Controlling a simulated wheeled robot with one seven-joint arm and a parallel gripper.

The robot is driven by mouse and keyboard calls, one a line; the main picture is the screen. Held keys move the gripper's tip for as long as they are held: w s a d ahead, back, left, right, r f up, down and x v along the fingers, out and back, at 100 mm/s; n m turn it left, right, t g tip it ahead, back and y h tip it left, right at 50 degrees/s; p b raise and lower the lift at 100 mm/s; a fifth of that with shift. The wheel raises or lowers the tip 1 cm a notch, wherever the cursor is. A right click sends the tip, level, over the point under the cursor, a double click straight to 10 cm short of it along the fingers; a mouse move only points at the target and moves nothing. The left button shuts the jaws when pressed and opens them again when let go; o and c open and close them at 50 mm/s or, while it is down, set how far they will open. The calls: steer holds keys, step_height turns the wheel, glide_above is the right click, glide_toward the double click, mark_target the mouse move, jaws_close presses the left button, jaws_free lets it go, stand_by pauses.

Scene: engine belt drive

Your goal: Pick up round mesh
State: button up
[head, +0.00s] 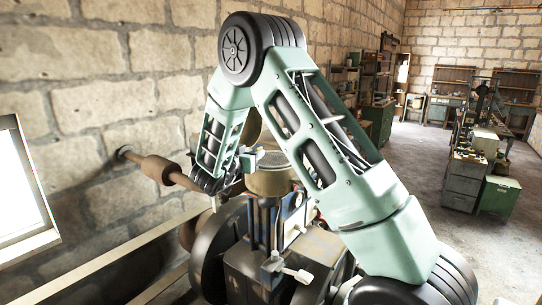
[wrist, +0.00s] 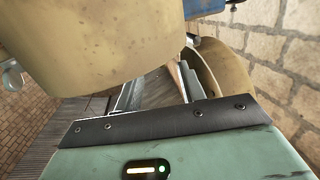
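The round mesh (head: 271,160) is a grey disc lying flat on top of a beige cylindrical housing (head: 270,184) on the engine, in the middle of the head view. My arm's upper link partly covers its right side. My gripper (head: 249,159) is just left of the mesh, close to the housing's upper edge; I cannot tell whether it touches. In the wrist view, a large beige rounded body (wrist: 95,45) fills the upper left, just beyond my gripper's body. The mesh face is not visible there.
The engine (head: 285,255) with dark wheels stands below the housing. A rusty pipe (head: 160,170) juts from the stone wall on the left. A window is at far left. Green cabinets (head: 497,195) and benches stand at right, with open floor between.

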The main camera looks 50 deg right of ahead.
mark_target(256, 149)
steer(key=shift+w+d, duration=0.15)
steer(key=shift+d, duration=0.4)
steer(key=p+x, duration=0.2)
steer(key=p, duration=0.1)
steer(key=p+x, duration=0.1)
steer(key=x, duration=0.1)
steer(key=shift+d+r, duration=0.1)
steer(key=shift+r, duration=0.15)
steer(key=shift+w+d+f+p, duration=0.2)
steer(key=shift+d+p, duration=0.2)
steer(key=shift+d, duration=0.05)
jaws_close()
